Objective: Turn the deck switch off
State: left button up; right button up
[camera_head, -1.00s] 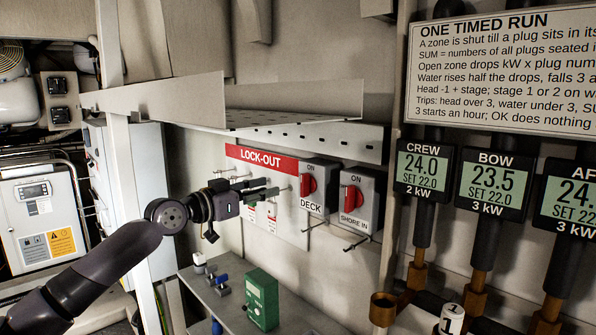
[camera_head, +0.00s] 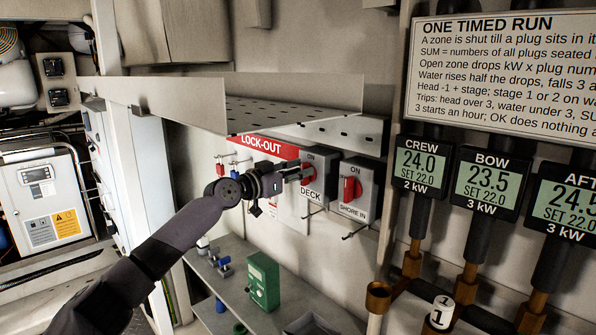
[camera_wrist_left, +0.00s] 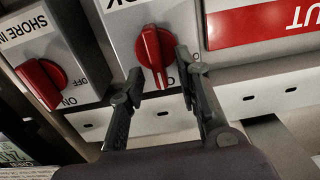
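In the left wrist view my left gripper (camera_wrist_left: 159,68) is open, with one finger on each side of the knob's near end. I cannot tell whether either finger touches it. My right gripper is not in view.
The shore-in switch (camera_head: 357,190) with its own red knob is close on the right. A perforated shelf (camera_head: 285,115) juts out just above my gripper. Hooks and tags hang from the lock-out panel (camera_head: 262,147). A bench below holds a green device (camera_head: 263,281).

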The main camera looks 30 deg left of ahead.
pick_arm(q)
jog(key=c, duration=0.5)
grip_shut()
jog(key=shift+n, duration=0.4)
jog(key=shift+w+a+f+n+p, duration=0.1)
jog(key=shift+a+f+n+p, duration=0.45)
jog(key=shift+n, duration=2.3)
jog(key=shift+w+n+p, duration=0.1)
jog(key=shift+n+p, duration=0.9)
jog(key=shift+n, duration=1.9)
jog(key=shift+w+a+f+n+p, duration=0.1)
jog(key=shift+a+f+n+p, duration=0.45)
jog(key=shift+n, duration=2.3)
jog(key=shift+d+r, duration=0.25)
